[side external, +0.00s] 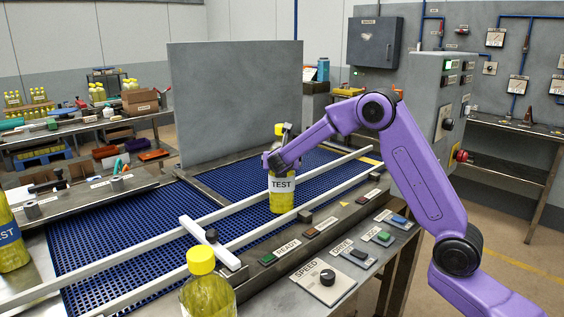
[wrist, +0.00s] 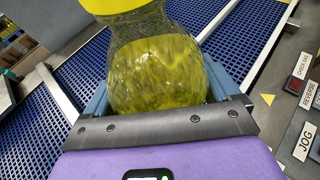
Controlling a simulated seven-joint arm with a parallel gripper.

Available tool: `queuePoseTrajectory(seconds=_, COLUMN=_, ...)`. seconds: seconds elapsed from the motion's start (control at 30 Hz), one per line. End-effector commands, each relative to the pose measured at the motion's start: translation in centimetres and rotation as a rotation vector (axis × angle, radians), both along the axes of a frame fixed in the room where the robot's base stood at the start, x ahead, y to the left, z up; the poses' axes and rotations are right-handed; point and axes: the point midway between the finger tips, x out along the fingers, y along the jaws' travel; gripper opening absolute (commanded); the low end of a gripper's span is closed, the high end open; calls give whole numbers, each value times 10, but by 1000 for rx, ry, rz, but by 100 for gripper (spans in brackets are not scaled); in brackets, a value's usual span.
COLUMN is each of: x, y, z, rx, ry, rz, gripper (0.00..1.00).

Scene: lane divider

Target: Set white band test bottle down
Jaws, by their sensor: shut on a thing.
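The white band test bottle (side external: 282,184) is yellow with a white "TEST" label and stands upright over the blue mesh conveyor, between the two white rails. My gripper (side external: 280,160) is shut around its upper part, above the label. In the wrist view the bottle (wrist: 155,70) fills the space between the fingers, its yellow cap at the top edge. The bottle's base appears at belt level, but I cannot tell whether it touches. Its label is hidden in the wrist view.
A white diverter bar (side external: 209,243) crosses the lane at front left. A yellow-capped bottle (side external: 207,290) stands in front, and a blue-label test bottle (side external: 8,240) at far left. A grey panel (side external: 235,100) rises behind the belt. A control strip (side external: 330,278) lines the near side.

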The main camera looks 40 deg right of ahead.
Motion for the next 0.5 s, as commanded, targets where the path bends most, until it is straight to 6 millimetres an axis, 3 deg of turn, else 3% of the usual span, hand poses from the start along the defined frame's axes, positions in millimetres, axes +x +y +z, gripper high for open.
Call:
queuePoseTrajectory(seconds=0.33, x=0, y=-1, z=0, rx=-2, ry=-5, rz=-2, gripper=4)
queuePoseTrajectory(seconds=0.37, x=0, y=-1, z=-3, rx=-1, ry=1, rz=-2, gripper=93)
queuePoseTrajectory(seconds=0.4, x=0, y=-1, z=-3, rx=-1, ry=1, rz=-2, gripper=100)
queuePoseTrajectory(seconds=0.5, x=0, y=-1, z=-3, rx=-1, ry=1, rz=-2, gripper=100)
